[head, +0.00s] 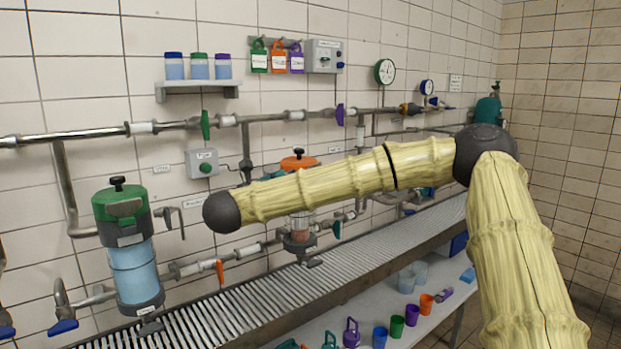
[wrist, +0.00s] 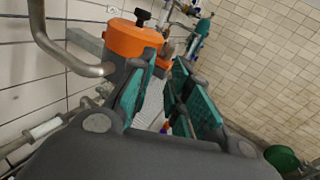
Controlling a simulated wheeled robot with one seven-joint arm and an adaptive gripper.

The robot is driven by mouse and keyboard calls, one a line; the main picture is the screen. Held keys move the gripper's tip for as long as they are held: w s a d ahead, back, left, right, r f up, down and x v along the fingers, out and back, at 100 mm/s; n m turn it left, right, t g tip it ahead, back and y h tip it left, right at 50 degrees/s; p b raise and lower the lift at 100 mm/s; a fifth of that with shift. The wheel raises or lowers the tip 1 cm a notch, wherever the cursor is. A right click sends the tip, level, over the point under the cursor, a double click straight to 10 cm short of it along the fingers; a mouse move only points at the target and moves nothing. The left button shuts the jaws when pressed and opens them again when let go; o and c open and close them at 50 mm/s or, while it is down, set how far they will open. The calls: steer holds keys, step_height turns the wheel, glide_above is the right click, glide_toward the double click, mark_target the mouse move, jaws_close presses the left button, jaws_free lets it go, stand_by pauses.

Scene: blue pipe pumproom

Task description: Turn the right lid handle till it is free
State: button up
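The right canister has an orange lid (head: 299,163) with a black lid handle (head: 299,152) on top, in the middle of the head view. My arm crosses in front of its body, hiding part of it. In the wrist view the orange lid (wrist: 128,38) and its black handle (wrist: 142,17) stand upper left, beyond my left finger. My gripper (wrist: 166,75) is open, with a gap between its two teal pads and nothing seen in it. The handle is outside the gap. In the head view my gripper is mostly hidden behind my arm.
A green-lidded canister (head: 128,265) stands at left. Pipes with a green valve handle (head: 205,125) and a purple one (head: 340,115) run along the tiled wall. A slatted bench (head: 235,312) lies below. In the wrist view a bent pipe (wrist: 62,48) is left of the lid.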

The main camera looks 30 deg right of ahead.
steer(key=shift+m+g, duration=0.4)
steer(key=shift+m, duration=0.4)
steer(key=shift+s+d+r+p+x, duration=0.1)
steer(key=shift+s+r+p+x, duration=0.3)
steer(key=shift+x, duration=1.55)
steer(key=shift+d+r+p+x, duration=0.2)
steer(key=shift+p+x, duration=0.4)
steer(key=shift+x, duration=1.3)
steer(key=shift+s+d+r+p+x, duration=0.1)
steer(key=shift+s+r+p+x, duration=0.3)
steer(key=shift+x, duration=1.55)
steer(key=shift+w+a+f, duration=0.1)
steer(key=shift+w, duration=0.05)
steer(key=shift+c, duration=0.2)
jaws_close()
